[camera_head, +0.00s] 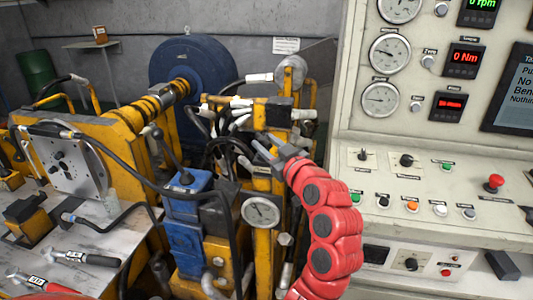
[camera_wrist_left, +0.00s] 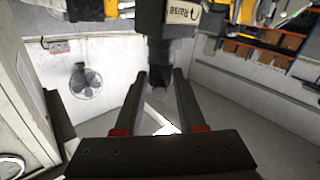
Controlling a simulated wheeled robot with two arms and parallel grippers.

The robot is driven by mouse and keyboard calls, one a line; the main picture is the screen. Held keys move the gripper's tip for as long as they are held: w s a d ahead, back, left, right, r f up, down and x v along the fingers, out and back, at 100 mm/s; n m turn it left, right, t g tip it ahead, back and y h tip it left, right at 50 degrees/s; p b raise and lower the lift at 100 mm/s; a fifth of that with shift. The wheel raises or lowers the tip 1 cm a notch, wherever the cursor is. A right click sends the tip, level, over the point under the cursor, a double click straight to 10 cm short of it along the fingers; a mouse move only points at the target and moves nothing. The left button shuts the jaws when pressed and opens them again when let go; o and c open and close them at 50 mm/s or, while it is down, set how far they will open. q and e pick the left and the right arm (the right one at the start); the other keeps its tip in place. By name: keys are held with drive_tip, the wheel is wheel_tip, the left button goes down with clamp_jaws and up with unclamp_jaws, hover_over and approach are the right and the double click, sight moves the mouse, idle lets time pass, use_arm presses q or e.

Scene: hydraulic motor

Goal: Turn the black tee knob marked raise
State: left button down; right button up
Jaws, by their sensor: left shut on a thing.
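My left gripper (camera_head: 266,147) is at the yellow and black valve assembly in the middle of the head view, on the end of my red arm. In the left wrist view its two dark fingers (camera_wrist_left: 160,77) stand either side of a black knob (camera_wrist_left: 168,53) and are shut on it. The knob sticks out from a dark block (camera_wrist_left: 178,18) with a white "Raise" label. The knob's rounded end shows between the fingers. In the head view I cannot clearly make out the knob at the fingertips. My right gripper is not in view.
Blue blocks (camera_head: 186,205) and black hoses crowd the left. A cream control panel (camera_head: 433,200) stands close on the right.

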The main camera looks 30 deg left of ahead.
use_arm(q)
drive_tip(key=shift+f, duration=0.1)
drive_tip(key=c, duration=0.5)
unclamp_jaws()
drive_tip(key=b+v, duration=0.2)
drive_tip(key=v, duration=1.5)
drive_tip(key=shift+d, duration=0.2)
